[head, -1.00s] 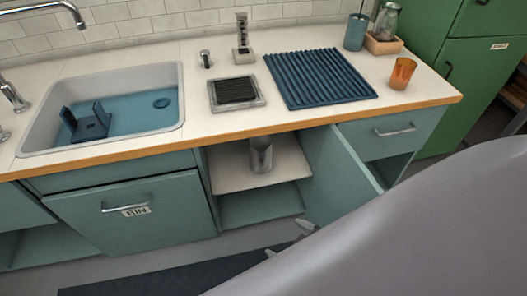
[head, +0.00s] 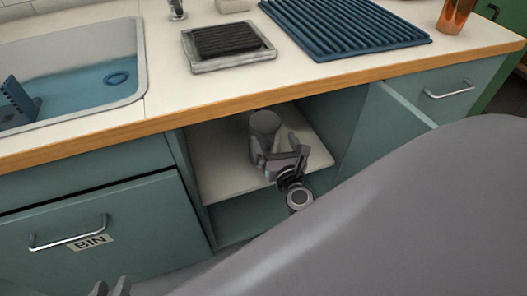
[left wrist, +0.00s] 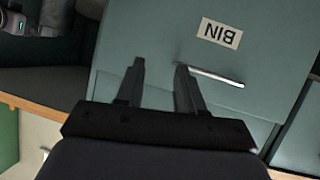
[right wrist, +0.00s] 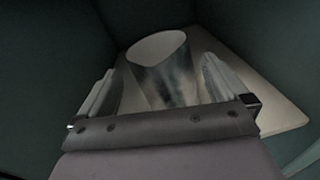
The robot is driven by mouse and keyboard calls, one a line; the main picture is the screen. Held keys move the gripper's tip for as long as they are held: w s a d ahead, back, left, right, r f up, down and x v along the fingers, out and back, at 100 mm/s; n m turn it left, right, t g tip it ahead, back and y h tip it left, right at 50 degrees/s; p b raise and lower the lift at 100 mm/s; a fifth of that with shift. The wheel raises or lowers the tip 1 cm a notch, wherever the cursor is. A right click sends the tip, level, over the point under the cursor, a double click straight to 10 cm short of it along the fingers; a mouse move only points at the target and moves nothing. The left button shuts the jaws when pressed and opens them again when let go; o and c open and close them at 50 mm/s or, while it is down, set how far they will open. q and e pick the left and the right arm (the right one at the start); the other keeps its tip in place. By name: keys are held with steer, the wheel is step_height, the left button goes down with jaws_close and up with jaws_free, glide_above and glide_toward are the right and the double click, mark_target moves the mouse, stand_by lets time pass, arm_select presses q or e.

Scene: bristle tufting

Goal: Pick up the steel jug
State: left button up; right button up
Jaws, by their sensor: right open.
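The steel jug (head: 265,124) stands upright on the shelf inside the open cupboard under the counter. In the right wrist view the jug (right wrist: 162,66) is between my open fingers, with its open top facing up. My right gripper (head: 276,152) reaches into the cupboard in front of the jug; its fingers (right wrist: 160,88) are apart on either side of it, and I cannot tell whether they touch it. My left gripper (head: 110,287) is at the bottom edge of the head view. In the left wrist view its fingers (left wrist: 160,75) are apart and empty, before the bin drawer.
The cupboard shelf (head: 222,178) is otherwise bare. An open cupboard door (head: 385,125) stands to the right. The bin drawer (head: 135,225) is shut at the left. The counter (head: 165,90) overhangs above, with a sink and a blue drying mat (head: 345,28).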

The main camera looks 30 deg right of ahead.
mark_target(261, 113)
steer(key=shift+w+d+f+n, duration=0.1)
steer(key=shift+w+f+n, duration=0.15)
steer(key=shift+n, duration=0.25)
steer(key=shift+w+d+r+n+b, duration=0.2)
steer(key=shift+w+n+b, duration=0.1)
steer(key=shift+w, duration=0.3)
steer(key=shift+a+b+x, duration=0.1)
steer(key=shift+b+x, duration=0.2)
steer(key=shift+x, duration=1.2)
steer(key=shift+a+b+x, duration=0.15)
steer(key=shift+b+x, duration=0.15)
steer(key=shift+x, duration=1.25)
steer(key=shift+r, duration=0.15)
steer(key=c, duration=1.4)
steer(key=shift+o, duration=0.2)
